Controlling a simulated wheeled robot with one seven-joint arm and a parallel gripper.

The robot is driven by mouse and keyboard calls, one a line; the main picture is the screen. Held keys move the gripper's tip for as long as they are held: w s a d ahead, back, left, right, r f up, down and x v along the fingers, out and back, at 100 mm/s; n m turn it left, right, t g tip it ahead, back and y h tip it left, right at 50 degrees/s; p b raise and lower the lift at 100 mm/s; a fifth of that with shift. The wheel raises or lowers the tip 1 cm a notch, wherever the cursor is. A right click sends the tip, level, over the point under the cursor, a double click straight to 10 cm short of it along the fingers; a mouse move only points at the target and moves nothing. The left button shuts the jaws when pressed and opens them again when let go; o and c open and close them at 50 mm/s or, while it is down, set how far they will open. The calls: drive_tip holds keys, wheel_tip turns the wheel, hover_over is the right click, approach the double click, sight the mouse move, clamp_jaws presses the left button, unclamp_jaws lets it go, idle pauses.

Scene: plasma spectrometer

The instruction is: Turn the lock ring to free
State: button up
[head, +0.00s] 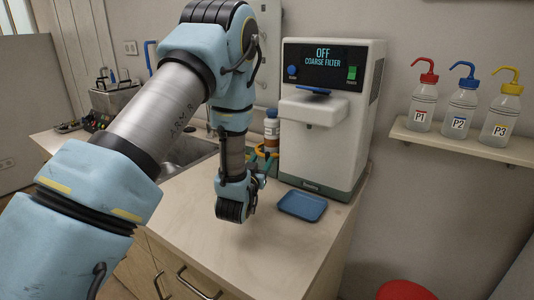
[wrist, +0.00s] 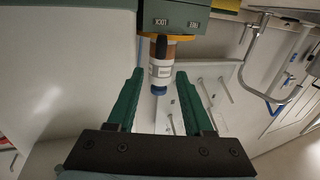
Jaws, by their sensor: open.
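An orange-yellow ring, likely the lock ring (wrist: 181,38), lies against a green holder (wrist: 190,10) at the top of the wrist view. A bottle (wrist: 161,65) with a white label and blue cap passes through the ring. In the head view the bottle (head: 271,127) stands in the ring (head: 262,153), partly behind my arm. My gripper (wrist: 160,75) is open and empty, its green fingers pointing toward the bottle and ring.
The white spectrometer (head: 325,150) stands right of the bottle, its screen reading OFF, COARSE FILTER. A blue tray (head: 302,206) lies in front of it. A sink (head: 185,155) is at the left. Wash bottles stand on a wall shelf (head: 465,144).

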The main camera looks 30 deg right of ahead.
sight(267, 157)
drive_tip(key=p+x, duration=0.1)
drive_tip(key=x, duration=0.2)
drive_tip(key=f+p+x, duration=0.1)
drive_tip(key=p+x, duration=0.1)
drive_tip(key=x, duration=0.1)
drive_tip(key=shift+w+d+f+p, duration=0.15)
drive_tip(key=shift+w+d+p, duration=0.05)
drive_tip(key=shift+d+p, duration=0.1)
drive_tip(key=shift+w+d+f, duration=0.1)
drive_tip(key=shift+w+d, duration=0.1)
drive_tip(key=shift+w, duration=0.1)
clamp_jaws()
idle(1.0)
